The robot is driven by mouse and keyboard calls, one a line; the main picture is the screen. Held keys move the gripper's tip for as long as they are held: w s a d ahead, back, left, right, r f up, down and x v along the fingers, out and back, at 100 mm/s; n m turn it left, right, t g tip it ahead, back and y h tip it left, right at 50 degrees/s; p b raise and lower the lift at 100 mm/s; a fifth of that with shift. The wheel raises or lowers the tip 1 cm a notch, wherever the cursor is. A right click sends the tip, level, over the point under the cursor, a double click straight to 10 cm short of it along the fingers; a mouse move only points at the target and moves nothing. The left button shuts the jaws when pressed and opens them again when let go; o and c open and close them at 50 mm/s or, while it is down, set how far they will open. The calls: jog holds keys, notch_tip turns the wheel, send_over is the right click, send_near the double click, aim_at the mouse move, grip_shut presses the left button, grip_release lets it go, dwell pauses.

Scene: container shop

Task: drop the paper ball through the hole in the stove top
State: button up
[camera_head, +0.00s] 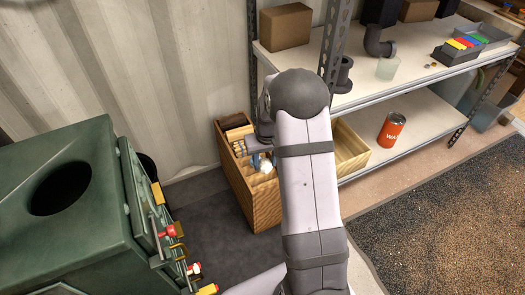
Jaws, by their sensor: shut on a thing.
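The green stove (100,150) stands at the left, with a large round dark hole (62,188) in its top. My gripper (263,162) is at the open wooden crate (262,205) in the middle, to the right of the stove. It is shut on a small white paper ball (265,168), seen over the crate's inside. My arm hides part of the crate. I cannot tell whether the ball is clear of the crate's other contents.
The stove's right side carries red and yellow knobs and handles (172,231). A metal shelf (420,118) at the right holds a cardboard box (285,27), a glass (388,68) and an orange can (391,129). Dark floor (215,235) lies free between stove and crate.

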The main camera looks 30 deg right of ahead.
jog(key=s+a+r+n+p, duration=0.1)
jog(key=s+a+r+p, duration=0.35)
jog(key=r+p, duration=1)
jog(key=s+a+r+n+p, duration=0.1)
jog(key=a+r+p, duration=0.6)
jog(key=r+p, duration=0.75)
jog(key=s+a+r+n+p, duration=0.1)
jog(key=s+a+r+p, duration=0.35)
jog(key=r+p, duration=0.95)
jog(key=a+r+n+y, duration=0.1)
jog(key=a+n, duration=1)
jog(key=a, duration=2.2)
jog(key=shift+w+a+r+g+y, duration=0.2)
jog(key=shift+w+g+y, duration=0.2)
jog(key=shift+w+y, duration=0.1)
jog(key=shift+f, duration=0.1)
notch_tip(320, 180, down, 8)
jog(key=b, duration=0.6)
jog(key=shift+f, duration=0.15)
